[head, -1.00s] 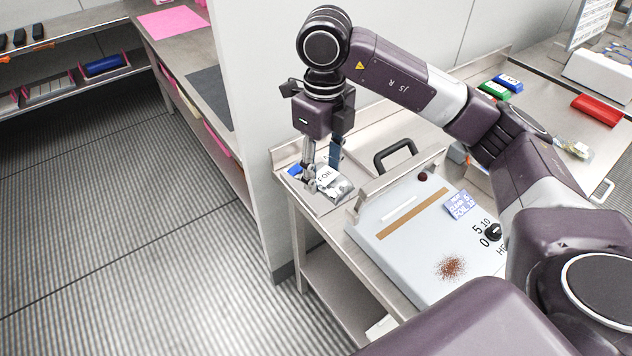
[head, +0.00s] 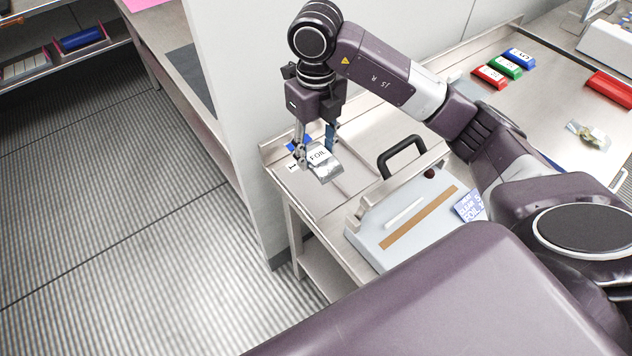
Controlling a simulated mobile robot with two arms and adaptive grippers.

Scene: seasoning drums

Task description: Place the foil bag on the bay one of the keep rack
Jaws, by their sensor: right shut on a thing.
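The silver foil bag (head: 326,171) with a white "FOIL" label hangs tilted in my right gripper (head: 316,148). The gripper is shut on it, pointing down. Both are over the left end of the metal keep rack (head: 354,161), which has low raised dividers. A white label with a dark mark (head: 293,167), perhaps a bay number, lies left of the bag. A blue piece (head: 296,143) shows partly behind the fingers. I cannot tell whether the bag touches the rack floor, or exactly which bay is below it. My left gripper is out of view.
Red, green and blue labelled blocks (head: 506,66) and a clear packet (head: 588,135) lie on the bench at right. A wall panel (head: 228,110) rises left of the rack.

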